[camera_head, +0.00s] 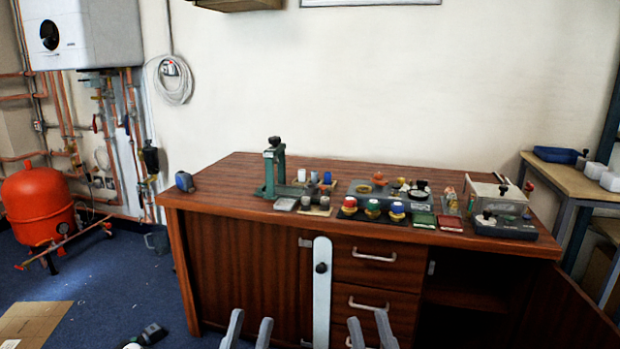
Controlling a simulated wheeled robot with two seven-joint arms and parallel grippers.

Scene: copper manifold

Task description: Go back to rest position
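My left gripper (252,317) shows at the bottom edge, left of centre. Its two grey fingers stand apart with nothing seen between them. My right gripper (367,317) is at the bottom edge, right of centre, with its fingers also apart and nothing seen between them. Both are low in the view, in front of the wooden desk (230,185), and look clear of the things on its top. The lower parts of both grippers and the arms are cut off by the frame edge.
A green press (271,170), several coloured caps (372,206) and a grey box (493,195) sit on the desk. A pale upright bar (322,290) with a dark knob stands at its front. A cupboard door (575,300) hangs open at right. Blue floor (110,275) lies left.

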